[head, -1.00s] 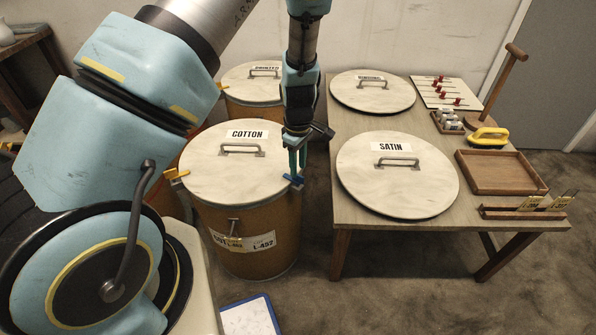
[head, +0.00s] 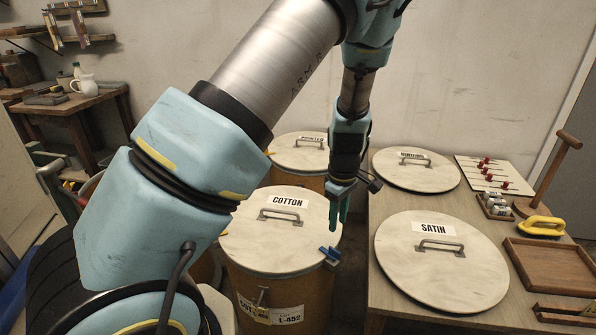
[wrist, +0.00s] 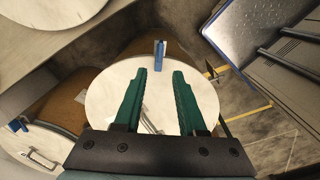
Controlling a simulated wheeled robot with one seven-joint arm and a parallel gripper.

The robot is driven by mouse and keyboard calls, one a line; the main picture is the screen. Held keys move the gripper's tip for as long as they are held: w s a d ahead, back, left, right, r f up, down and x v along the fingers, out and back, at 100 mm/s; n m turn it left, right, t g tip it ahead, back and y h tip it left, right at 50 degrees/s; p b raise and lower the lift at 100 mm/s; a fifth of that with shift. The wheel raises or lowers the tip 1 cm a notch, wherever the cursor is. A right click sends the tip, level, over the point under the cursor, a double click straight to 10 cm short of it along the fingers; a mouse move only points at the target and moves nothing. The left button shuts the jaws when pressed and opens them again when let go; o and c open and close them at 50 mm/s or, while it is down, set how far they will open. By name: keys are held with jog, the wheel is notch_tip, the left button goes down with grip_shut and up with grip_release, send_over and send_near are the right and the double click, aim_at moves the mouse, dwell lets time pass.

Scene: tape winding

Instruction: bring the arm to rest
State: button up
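My arm reaches from the left of the head view over the drums, bent at an elbow near the top. My gripper (head: 340,208) points down above the right edge of the COTTON drum's lid (head: 265,245), over a blue clamp (head: 329,255) on that rim. In the wrist view my gripper (wrist: 159,72) has its two green fingers apart with nothing between them. A pale drum lid (wrist: 105,95) lies beyond the fingers, with a blue clamp (wrist: 160,52) at its edge.
The POINTED drum (head: 298,155) stands behind COTTON. A side table (head: 75,105) stands far left.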

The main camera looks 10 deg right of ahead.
jog(key=w+a+r+m+h+p, duration=0.1)
jog(key=w+a+r+m+p, duration=0.2)
jog(key=a+r, duration=1.25)
jog(key=s+a+r+m+p, duration=0.1)
jog(key=s+a+r+m, duration=0.1)
jog(key=a, duration=0.5)
jog(key=s+a+r+m+t+p, duration=0.1)
jog(key=s+a+r+m, duration=0.2)
jog(key=a, duration=0.4)
jog(key=shift+s+a+r+t+y, duration=0.3)
jog(key=shift+s+a+r+y, duration=0.1)
jog(key=shift+s, duration=0.4)
